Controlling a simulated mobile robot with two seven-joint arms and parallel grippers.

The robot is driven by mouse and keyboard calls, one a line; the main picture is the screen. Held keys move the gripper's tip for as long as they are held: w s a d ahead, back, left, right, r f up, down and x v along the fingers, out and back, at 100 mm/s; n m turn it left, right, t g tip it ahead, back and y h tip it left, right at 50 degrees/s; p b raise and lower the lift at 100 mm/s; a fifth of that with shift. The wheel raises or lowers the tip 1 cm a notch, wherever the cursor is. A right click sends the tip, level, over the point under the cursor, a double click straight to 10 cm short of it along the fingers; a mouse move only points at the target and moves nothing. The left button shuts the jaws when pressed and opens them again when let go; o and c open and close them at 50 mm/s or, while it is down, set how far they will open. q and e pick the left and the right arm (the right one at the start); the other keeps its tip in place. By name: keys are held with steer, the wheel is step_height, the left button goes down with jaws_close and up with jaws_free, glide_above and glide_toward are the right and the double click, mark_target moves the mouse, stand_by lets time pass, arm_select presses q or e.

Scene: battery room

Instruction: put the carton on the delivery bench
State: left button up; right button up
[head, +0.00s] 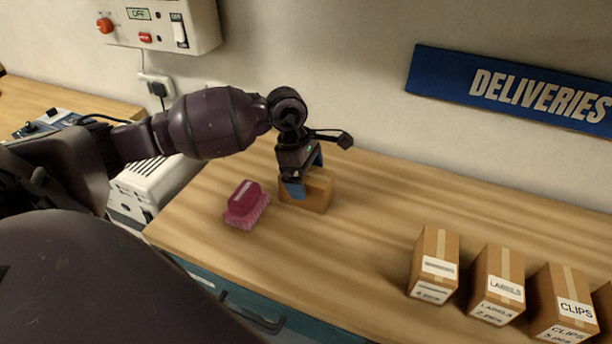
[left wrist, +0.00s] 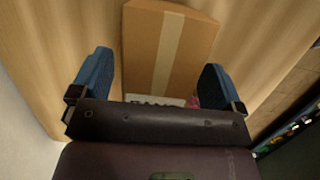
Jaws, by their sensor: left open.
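A brown carton (head: 318,194) with a pale tape strip stands on the wooden delivery bench (head: 365,215), below the blue DELIVERIES sign (head: 510,88). My left gripper (head: 306,174) is over this carton, with its blue fingers pointing down. In the left wrist view the fingers are apart and the carton (left wrist: 145,55) lies between and beyond them, with a gap on each side. A white label at its near edge is partly hidden by the gripper body. My right gripper is in neither view.
A pink brush (head: 246,203) lies left of the carton, close to it. Labelled cartons, including one marked LABELS (head: 499,284) and one marked CLIPS (head: 565,302), stand in a row at the front right. The bench between is clear. A control box (head: 160,22) hangs on the wall.

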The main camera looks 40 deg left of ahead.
arm_select(q)
steer(key=v, duration=1.1)
steer(key=shift+a+r, duration=0.15)
steer(key=shift+r, duration=0.25)
steer(key=shift+s+f, duration=0.1)
